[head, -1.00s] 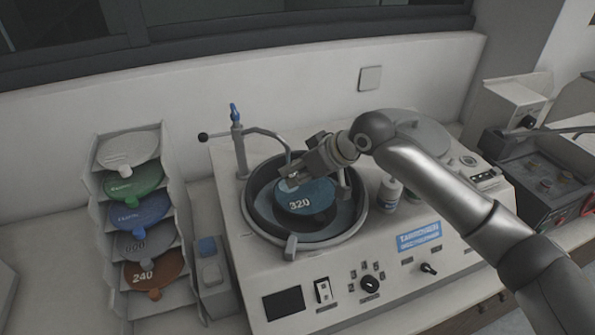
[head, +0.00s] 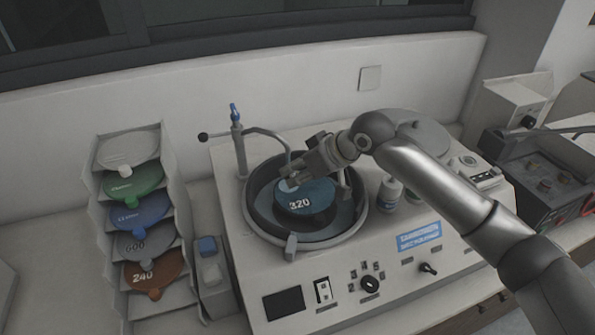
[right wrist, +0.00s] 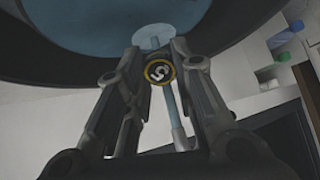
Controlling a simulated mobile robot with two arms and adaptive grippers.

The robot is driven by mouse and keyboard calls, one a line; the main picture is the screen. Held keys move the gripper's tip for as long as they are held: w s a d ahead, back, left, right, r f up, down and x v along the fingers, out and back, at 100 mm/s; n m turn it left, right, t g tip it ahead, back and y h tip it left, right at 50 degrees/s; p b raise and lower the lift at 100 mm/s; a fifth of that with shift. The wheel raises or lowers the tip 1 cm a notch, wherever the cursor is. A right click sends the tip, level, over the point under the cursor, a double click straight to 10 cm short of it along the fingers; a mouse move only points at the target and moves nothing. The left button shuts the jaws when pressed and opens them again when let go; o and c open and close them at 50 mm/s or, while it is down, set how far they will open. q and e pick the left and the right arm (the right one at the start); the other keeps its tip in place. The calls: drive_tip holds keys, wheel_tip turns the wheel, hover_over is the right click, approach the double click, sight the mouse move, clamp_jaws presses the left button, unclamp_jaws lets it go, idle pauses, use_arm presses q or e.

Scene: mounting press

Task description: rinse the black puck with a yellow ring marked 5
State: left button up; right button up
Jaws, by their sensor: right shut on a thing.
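The black puck with a yellow ring marked 5 (right wrist: 160,71) is between the fingers of my right gripper (right wrist: 158,76) in the right wrist view, its marked face toward the camera. In the head view my right gripper (head: 293,180) is low over the round bowl (head: 251,217) of the machine, and the puck cannot be made out there. A blue disc marked 320 (head: 305,205) lies in the bowl. The tap (head: 236,130) has a blue handle and a spout curving toward the gripper. A pale blue column and disc (right wrist: 160,37), looking like running water, show by the puck. My left gripper is out of view.
A rack (head: 172,195) of several coloured discs stands left of the machine. The front panel has a knob (head: 370,284) and switches. Another dark device (head: 545,175) stands at the right.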

idle(0.5)
drive_tip(key=shift+s+d+r+p, duration=0.15)
drive_tip(key=shift+s+d+p, duration=0.1)
drive_tip(key=shift+d+p, duration=0.15)
drive_tip(key=shift+s+d+r+p, duration=0.2)
drive_tip(key=shift+s+d+p, duration=0.4)
drive_tip(key=shift+d, duration=0.1)
drive_tip(key=shift+s+d+r+p, duration=0.15)
drive_tip(key=shift+s+d+p, duration=0.3)
drive_tip(key=shift+d+p, duration=0.15)
drive_tip(key=shift+s+d+r+p, duration=0.1)
drive_tip(key=shift+s+d+p, duration=0.55)
drive_tip(key=shift+s+d, duration=0.35)
drive_tip(key=shift+w+d, duration=0.1)
drive_tip(key=shift+w, duration=0.1)
drive_tip(key=r+p, duration=0.1)
drive_tip(key=p, duration=0.1)
drive_tip(key=d+r+p, duration=0.1)
drive_tip(key=shift+s+r, duration=0.3)
drive_tip(key=shift+s, duration=0.1)
drive_tip(key=p+v, duration=0.1)
drive_tip(key=v, duration=0.2)
drive_tip(key=shift+a+r, duration=0.1)
drive_tip(key=shift+a, duration=0.05)
